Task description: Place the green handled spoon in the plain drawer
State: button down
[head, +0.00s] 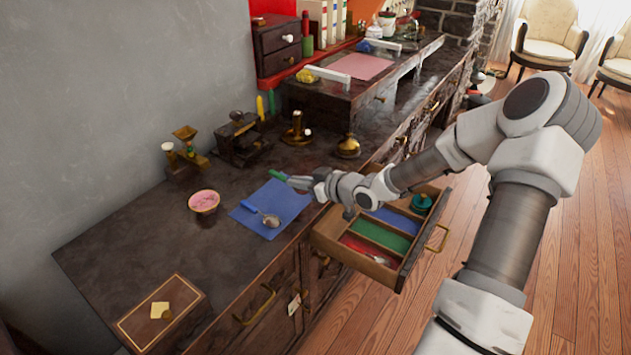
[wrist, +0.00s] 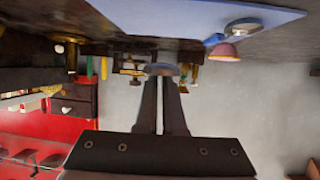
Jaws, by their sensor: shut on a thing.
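My gripper (head: 291,179) is shut above the counter, just over the blue mat's far right corner. A green handle (head: 277,175) shows at its tip; the rest of that spoon is hard to make out. In the wrist view the closed fingers (wrist: 163,78) meet at a small grey-blue piece (wrist: 162,69). An open wooden drawer (head: 332,241) juts from the counter below my arm. It has red (head: 357,245), green (head: 383,236) and blue (head: 396,219) lined compartments. Some silvery cutlery lies in the red one. My arm hides part of the drawer.
A spoon with a blue handle (head: 250,207) lies on the blue mat (head: 243,220). A pink-filled bowl (head: 204,201) stands left of it. A dark green round object (head: 421,203) sits in the drawer's right part. Brass items stand behind; a wooden box (head: 187,298) lies front left.

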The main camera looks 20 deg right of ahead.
aim_at(286, 206)
jog(key=a+f, duration=0.1)
jog(key=w+a+f+b, duration=0.1)
jog(key=a, duration=0.1)
jog(key=shift+a+f, duration=0.2)
jog(key=shift+a, duration=0.05)
notch_tip(286, 206, down, 2)
jog(key=shift+d+f+b, duration=0.1)
jog(key=shift+f+b, duration=0.1)
jog(key=shift+b, duration=0.4)
jog(key=shift+f, duration=0.4)
jog(key=shift+f, duration=0.15)
jog(key=c, duration=1)
grip_release()
jog(key=shift+s+b, duration=0.1)
jog(key=shift+b, duration=0.3)
